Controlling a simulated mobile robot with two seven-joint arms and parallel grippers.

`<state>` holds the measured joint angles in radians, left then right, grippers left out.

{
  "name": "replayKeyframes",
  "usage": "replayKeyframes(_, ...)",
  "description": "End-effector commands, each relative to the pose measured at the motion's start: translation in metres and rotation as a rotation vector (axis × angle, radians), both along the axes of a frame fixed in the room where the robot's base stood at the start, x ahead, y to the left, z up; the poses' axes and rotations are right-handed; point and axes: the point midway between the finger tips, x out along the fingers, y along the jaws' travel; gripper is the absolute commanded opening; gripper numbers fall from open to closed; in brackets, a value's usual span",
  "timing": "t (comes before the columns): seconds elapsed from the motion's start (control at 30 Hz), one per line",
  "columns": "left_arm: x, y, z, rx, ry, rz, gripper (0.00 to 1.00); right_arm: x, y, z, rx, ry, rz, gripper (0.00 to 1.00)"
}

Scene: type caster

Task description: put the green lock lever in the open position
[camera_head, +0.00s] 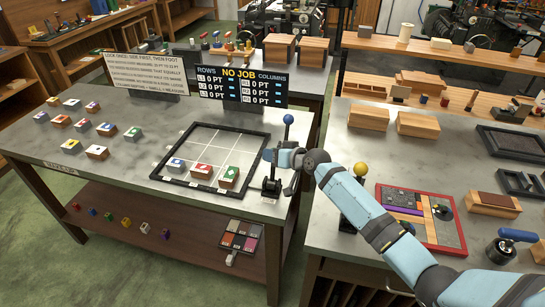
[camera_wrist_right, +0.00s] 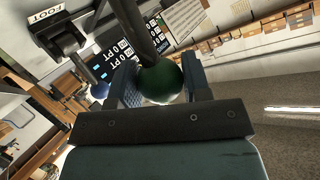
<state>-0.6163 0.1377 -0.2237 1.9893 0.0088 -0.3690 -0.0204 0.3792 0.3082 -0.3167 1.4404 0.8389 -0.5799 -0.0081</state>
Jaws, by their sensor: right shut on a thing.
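The green lock lever shows in the right wrist view as a dark green ball knob (camera_wrist_right: 160,82) on a dark shaft. My right gripper (camera_wrist_right: 160,92) is shut on this knob, one finger on each side. In the head view the right gripper (camera_head: 273,158) is at the right end of the left table, beside a blue-knobbed lever (camera_head: 288,119). There the green knob is hidden by the gripper. A dark lever base (camera_head: 270,186) stands below the gripper. My left gripper is not in view.
A black-rimmed frame (camera_head: 247,183) with several type blocks lies left of the gripper. A NO JOB board (camera_head: 240,85) stands behind it. A yellow-knobbed lever (camera_head: 361,169) and a red-edged tray (camera_head: 455,240) are on the right table, close to my right arm.

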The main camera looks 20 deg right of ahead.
Motion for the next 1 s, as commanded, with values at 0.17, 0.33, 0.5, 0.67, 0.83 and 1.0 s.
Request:
replayKeyframes(0.17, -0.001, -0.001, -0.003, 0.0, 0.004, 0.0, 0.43, 0.009, -0.006, -0.002, 0.05, 0.072, -0.001, 0.01)
replayKeyframes(0.33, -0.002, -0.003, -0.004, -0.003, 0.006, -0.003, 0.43, 0.013, -0.009, -0.005, 0.079, 0.114, -0.001, 0.01)
replayKeyframes(0.5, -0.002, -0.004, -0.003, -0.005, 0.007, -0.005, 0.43, 0.014, -0.009, -0.005, 0.091, 0.132, -0.001, 0.02)
replayKeyframes(0.67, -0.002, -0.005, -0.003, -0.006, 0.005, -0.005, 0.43, 0.014, -0.01, -0.005, 0.094, 0.135, -0.001, 0.02)
replayKeyframes(0.83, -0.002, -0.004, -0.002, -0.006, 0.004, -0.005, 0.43, 0.014, -0.01, -0.005, 0.093, 0.135, -0.002, 0.01)
replayKeyframes(1.0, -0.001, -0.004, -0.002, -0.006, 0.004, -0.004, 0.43, 0.014, -0.01, -0.005, 0.093, 0.134, -0.002, 0.69)
